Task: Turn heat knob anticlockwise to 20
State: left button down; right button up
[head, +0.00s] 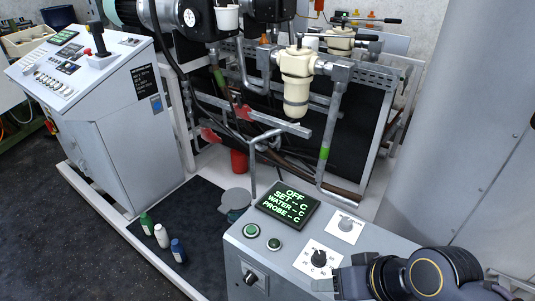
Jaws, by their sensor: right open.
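A grey control box (290,262) stands at the bottom middle. On its top a black knob (319,259) sits on a white plate with small numbers and a C. It looks like the heat knob, but its exact setting is too small to read. A lit display (287,202) reads OFF, with dashes for SET, WATER and PROBE. My right gripper (330,286) comes in from the lower right. It is open and empty, just in front of the black knob and apart from it as far as I can tell. My left gripper is not in view.
A grey knob (346,225) on another white plate sits behind the black one. Two green buttons (262,237) and a front knob (250,277) are on the box. Pipes (330,130) rise behind it. Small bottles (162,236) stand on a dark mat to the left.

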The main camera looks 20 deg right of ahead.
aim_at(319, 259)
jog(key=z, duration=1.25)
